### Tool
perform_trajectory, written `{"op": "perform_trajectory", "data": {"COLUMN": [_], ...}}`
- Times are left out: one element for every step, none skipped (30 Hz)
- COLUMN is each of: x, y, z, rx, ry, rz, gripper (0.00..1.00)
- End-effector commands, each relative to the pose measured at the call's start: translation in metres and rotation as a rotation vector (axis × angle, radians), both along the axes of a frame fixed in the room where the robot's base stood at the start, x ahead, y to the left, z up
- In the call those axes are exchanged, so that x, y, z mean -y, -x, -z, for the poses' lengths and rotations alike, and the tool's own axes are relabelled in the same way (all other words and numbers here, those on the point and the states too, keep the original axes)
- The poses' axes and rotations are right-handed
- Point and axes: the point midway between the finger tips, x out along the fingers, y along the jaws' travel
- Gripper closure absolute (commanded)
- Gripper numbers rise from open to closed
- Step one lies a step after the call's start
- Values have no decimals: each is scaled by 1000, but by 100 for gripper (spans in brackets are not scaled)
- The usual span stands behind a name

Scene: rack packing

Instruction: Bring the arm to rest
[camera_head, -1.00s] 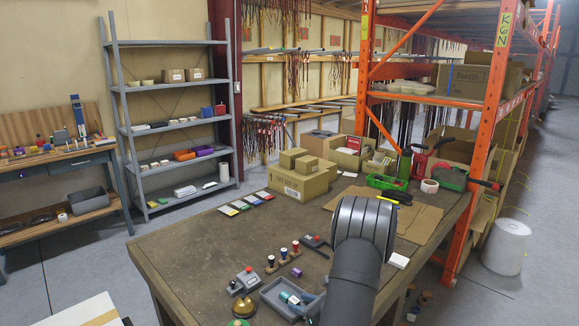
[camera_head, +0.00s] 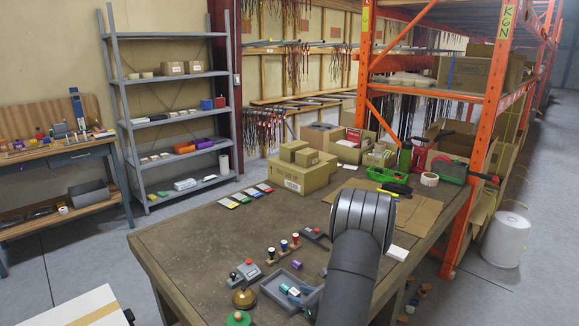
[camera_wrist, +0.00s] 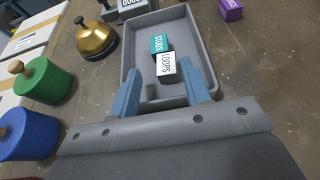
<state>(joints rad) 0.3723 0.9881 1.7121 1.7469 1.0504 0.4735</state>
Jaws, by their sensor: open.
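My gripper (camera_wrist: 162,88) is open over the near end of a grey tray (camera_wrist: 132,55) in the wrist view, with its two blue-grey fingers apart. In the tray lie a teal block (camera_wrist: 158,44) and a white-faced block marked LOOPS (camera_wrist: 166,67), which touch or nearly touch. The LOOPS block shows just beyond the fingertips, and nothing is seen gripped. In the head view, my arm covers most of the gripper, and the tray (camera_head: 271,288) shows just left of it.
A brass bell (camera_wrist: 97,36), a green round piece (camera_wrist: 43,78) and a blue one (camera_wrist: 28,133) stand left of the tray. A purple block (camera_wrist: 231,9) lies to its right. Several stamps (camera_head: 283,246) and cartons (camera_head: 297,178) stand farther back. The table's left middle is clear.

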Motion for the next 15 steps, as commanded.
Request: {"op": "perform_trajectory", "data": {"x": [-9,-12,-18,-19,-17,-17,-17,-17,-17,-17,-17,-10,-4,0,6], "y": [-7,-10,-15,-18,-17,-17,-17,-17,-17,-17,-17,-13,-10,-7,-3], "z": [5,7,10,7,0,-8,-12,-17,-23,-28,-33,-37,-39,-42,-47], "rx": [0,-1,-1,2,4,5,5,4,5,4,5,4,2,2,2], "ry": [0,0,0,2,2,2,2,1,2,1,1,1,1,1,0], "rz": [-4,-4,-4,-2,0,0,0,-1,-1,-2,-1,3,3,5,4], "gripper": [57,57,57,57,57,57,57,57,57,57,57,57,57,57,57]}}
